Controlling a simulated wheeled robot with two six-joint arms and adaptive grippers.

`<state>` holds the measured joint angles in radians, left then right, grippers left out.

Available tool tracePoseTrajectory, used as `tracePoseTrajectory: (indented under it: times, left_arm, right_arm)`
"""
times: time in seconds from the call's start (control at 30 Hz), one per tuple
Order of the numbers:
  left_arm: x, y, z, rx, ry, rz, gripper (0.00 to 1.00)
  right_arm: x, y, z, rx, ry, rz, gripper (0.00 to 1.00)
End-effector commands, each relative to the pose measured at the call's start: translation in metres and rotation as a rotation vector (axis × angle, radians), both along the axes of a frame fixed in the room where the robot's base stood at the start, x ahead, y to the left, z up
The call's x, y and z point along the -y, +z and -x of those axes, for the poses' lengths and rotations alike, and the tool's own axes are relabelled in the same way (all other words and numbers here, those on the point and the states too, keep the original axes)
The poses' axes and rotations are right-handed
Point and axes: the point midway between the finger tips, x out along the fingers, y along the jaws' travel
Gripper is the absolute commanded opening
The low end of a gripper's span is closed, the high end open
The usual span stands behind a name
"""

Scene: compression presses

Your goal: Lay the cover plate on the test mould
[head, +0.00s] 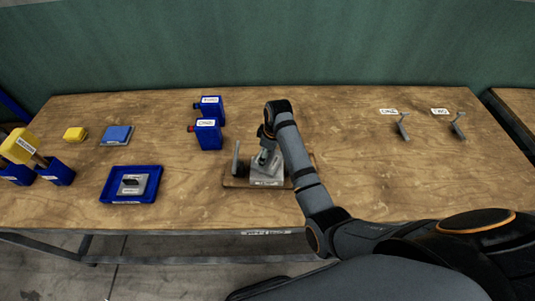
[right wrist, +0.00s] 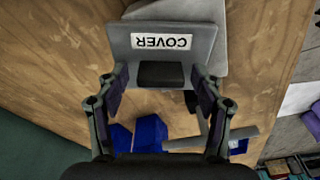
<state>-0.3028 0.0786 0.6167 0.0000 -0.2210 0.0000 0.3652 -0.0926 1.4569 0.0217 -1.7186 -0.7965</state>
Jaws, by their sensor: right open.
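The cover plate (right wrist: 118,42) is a grey plate with a white COVER label and a black knob (right wrist: 161,75). In the right wrist view it lies over a lighter grey block (right wrist: 205,9), probably the test mould, turned slightly against it; whether they touch fully I cannot tell. My right gripper (right wrist: 160,88) is open, its fingers either side of the knob and apart from it. In the head view the gripper (head: 266,152) is above the grey block (head: 267,178) on a wooden board, and my arm partly hides it. My left gripper is not in view.
An upright grey lever (head: 236,158) stands left of the block. Blue bottles (head: 208,134) stand behind it. A blue tray (head: 118,197) holding a grey piece is at left. Two grey brackets (head: 403,128) (head: 457,126) lie at right. Table between is clear.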

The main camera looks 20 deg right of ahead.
Motion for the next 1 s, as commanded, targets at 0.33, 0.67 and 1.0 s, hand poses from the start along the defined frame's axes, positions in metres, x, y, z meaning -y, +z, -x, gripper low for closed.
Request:
tracePoseTrajectory:
  times: [0.33,0.67,1.0]
  left_arm:
    - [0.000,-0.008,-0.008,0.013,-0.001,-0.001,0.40]
    - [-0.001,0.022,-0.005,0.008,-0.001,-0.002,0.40]
    - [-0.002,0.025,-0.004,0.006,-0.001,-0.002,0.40]
  right_arm:
    - [0.005,0.048,0.003,0.006,-0.001,0.000,0.67]
    - [0.012,0.120,0.012,-0.001,0.000,0.000,0.67]
    - [0.013,0.122,0.012,0.000,0.000,0.000,0.67]
